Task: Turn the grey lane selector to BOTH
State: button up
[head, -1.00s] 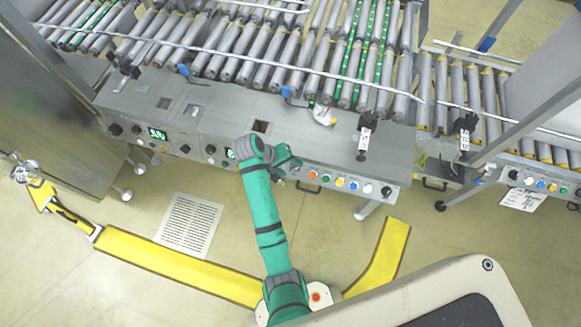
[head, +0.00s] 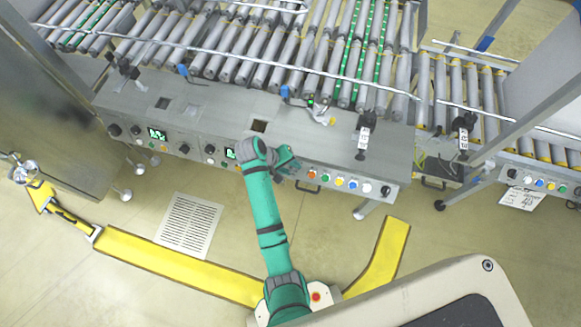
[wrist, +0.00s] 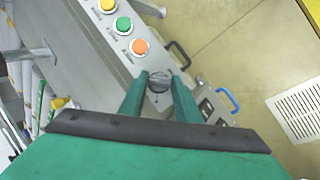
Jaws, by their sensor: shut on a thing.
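The grey lane selector (wrist: 158,80) is a round knob on the panel front, in the middle of the wrist view beside the orange button. My gripper (wrist: 160,83) has its green fingers on either side of the knob and is shut on it. In the head view my gripper (head: 287,163) is at the front edge of the machine, left of the coloured buttons, and hides the knob. The position lettering around the knob is too small or hidden to read, so I cannot tell which setting it points to.
Orange (wrist: 139,46), green (wrist: 123,23) and yellow (wrist: 107,5) buttons line the panel close to the knob. A dark handle (wrist: 179,54) projects below the panel. Roller conveyors (head: 300,55) lie behind. The floor in front has yellow strips (head: 180,266) and a white grille (head: 189,225).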

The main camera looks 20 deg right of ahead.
jog(key=shift+a, duration=0.1)
jog(key=n+h, duration=0.2)
jog(key=n, duration=0.1)
jog(key=shift+a+f+t, duration=0.15)
jog(key=shift+a+t, duration=0.05)
jog(key=shift+t, duration=0.1)
jog(key=shift+a+f+n+t+h, duration=0.1)
jog(key=shift+n+t+h, duration=0.35)
jog(key=shift+n, duration=0.7)
jog(key=shift+a+f+n+t+h, duration=0.1)
jog(key=shift+n+t+h, duration=0.15)
jog(key=shift+n+h, duration=0.65)
jog(key=shift+n+y, duration=0.25)
jog(key=shift+n, duration=0.2)
jog(key=o, duration=1)
jog(key=shift+o, duration=0.2)
jog(key=shift+w+d, duration=0.1)
jog(key=shift+w, duration=0.05)
jog(key=shift+s+d+r, duration=0.1)
jog(key=shift+s+d, duration=0.2)
